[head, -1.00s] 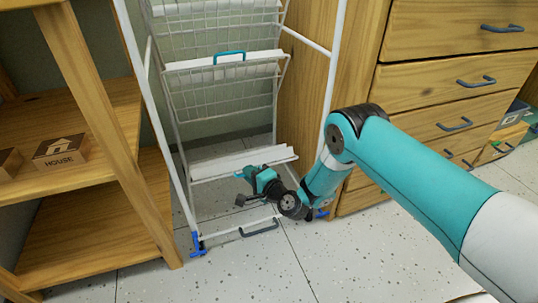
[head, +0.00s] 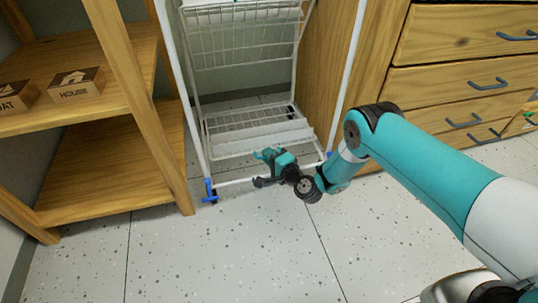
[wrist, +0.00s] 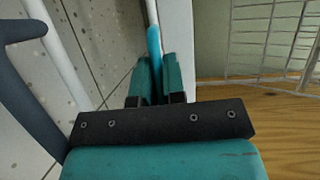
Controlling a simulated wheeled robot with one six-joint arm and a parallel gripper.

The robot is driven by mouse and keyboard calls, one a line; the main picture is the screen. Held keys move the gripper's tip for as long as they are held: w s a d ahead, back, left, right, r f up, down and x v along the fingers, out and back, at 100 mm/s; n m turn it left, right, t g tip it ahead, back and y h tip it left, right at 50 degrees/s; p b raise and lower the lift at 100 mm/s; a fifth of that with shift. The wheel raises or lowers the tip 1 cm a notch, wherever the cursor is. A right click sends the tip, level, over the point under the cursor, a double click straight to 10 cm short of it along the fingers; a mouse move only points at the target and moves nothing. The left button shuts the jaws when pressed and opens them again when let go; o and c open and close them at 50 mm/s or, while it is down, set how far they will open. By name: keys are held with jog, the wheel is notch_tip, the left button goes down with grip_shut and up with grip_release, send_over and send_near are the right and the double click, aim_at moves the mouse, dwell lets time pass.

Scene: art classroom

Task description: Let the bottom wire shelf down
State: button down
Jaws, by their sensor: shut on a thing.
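The bottom wire shelf (head: 248,118) shows in the head view, low in a white rack. It lies roughly flat, tilted a little, with a white front strip (head: 262,144). My gripper (head: 266,157) is at this front edge, just above the rack's low front bar. In the wrist view the fingers (wrist: 154,75) are shut on a thin teal handle (wrist: 153,42) beside the white strip (wrist: 178,35). Shelf mesh (wrist: 272,40) shows to the right. In the head view my gripper hides most of the handle.
A wooden shelf unit (head: 150,110) with printed blocks stands left of the rack. Wooden drawers (head: 450,85) stand to the right. The rack has a blue foot (head: 209,191) at its left. A dark curved bar (wrist: 25,30) is close in the wrist view. The speckled floor in front is clear.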

jog(key=shift+s+a, duration=0.1)
jog(key=shift+a, duration=0.05)
jog(key=c, duration=1.5)
grip_release()
jog(key=p+v, duration=0.5)
jog(key=v, duration=0.1)
jog(key=shift+s+d+r+p, duration=0.1)
jog(key=shift+d+r+p, duration=0.2)
jog(key=shift+r+p, duration=0.1)
jog(key=shift+s+d+p, duration=0.15)
jog(key=shift+p, duration=0.65)
jog(key=f+p+v, duration=0.1)
jog(key=p+v, duration=0.9)
jog(key=p, duration=0.2)
jog(key=shift+s+p, duration=0.25)
jog(key=shift+p, duration=0.05)
